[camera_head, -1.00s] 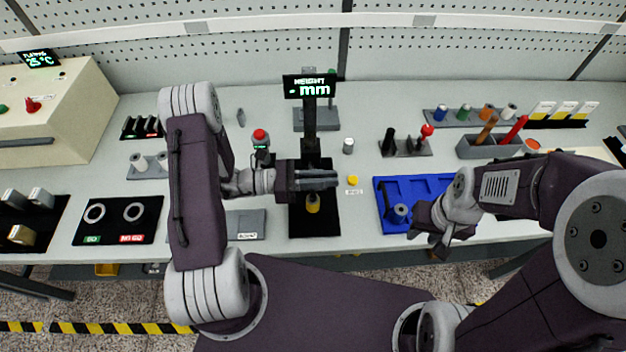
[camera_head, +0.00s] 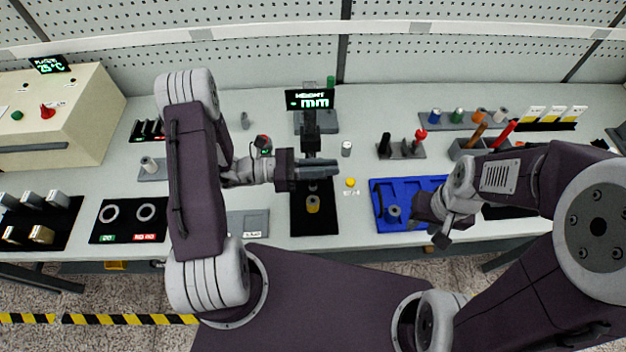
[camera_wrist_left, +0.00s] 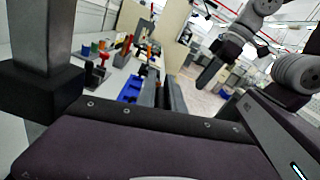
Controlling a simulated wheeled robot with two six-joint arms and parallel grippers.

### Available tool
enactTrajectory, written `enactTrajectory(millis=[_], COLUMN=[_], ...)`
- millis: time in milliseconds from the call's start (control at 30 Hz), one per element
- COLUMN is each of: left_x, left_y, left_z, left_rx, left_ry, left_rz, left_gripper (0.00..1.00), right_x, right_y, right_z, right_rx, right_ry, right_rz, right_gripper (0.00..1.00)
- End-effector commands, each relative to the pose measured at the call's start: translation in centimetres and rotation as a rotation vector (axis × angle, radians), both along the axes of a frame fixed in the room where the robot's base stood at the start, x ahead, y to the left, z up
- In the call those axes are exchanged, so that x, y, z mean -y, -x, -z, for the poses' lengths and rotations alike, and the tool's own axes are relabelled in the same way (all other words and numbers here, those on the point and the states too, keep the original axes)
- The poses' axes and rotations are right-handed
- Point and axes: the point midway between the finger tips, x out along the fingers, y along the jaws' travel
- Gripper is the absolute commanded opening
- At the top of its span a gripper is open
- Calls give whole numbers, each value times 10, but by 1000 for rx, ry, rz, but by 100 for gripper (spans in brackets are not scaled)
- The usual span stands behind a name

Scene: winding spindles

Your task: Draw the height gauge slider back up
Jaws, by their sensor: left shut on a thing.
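The height gauge stands in the middle of the table, with a dark column (camera_head: 310,124) and a black display (camera_head: 309,99) reading HEIGHT and mm; the number is unclear. My left gripper (camera_head: 320,169) reaches in from the left in front of the column and is shut on the gauge's slider, which its fingers mostly hide. A yellow spindle (camera_head: 313,204) stands upright on the black base (camera_head: 314,226) below the fingers, apart from them. In the left wrist view the fingers (camera_wrist_left: 163,94) point forward, beside a grey post (camera_wrist_left: 45,38). My right gripper (camera_head: 441,232) hangs near the blue tray; its opening is unclear.
The blue tray (camera_head: 383,199) lies right of the gauge, with a small yellow button (camera_head: 350,182) between. A red-topped post (camera_head: 263,143) stands close behind my left wrist. A black ring mat (camera_head: 118,234) lies at left. Bare table shows behind the gauge's right side.

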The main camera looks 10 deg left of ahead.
Motion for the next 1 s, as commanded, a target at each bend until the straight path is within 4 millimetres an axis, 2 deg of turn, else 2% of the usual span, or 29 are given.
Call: enactTrajectory(millis=[33, 1000], left_x=[0, 0], left_y=[-1, 0], left_z=[-9, -80], left_rx=[2, 2], left_ry=[2, 2], left_rz=[-2, -2], left_gripper=[0, 0], right_x=[0, 0], right_y=[0, 0], right_z=[-7, -71], right_rx=[0, 0], right_ry=[0, 0], right_rz=[0, 0], right_gripper=[34, 34])
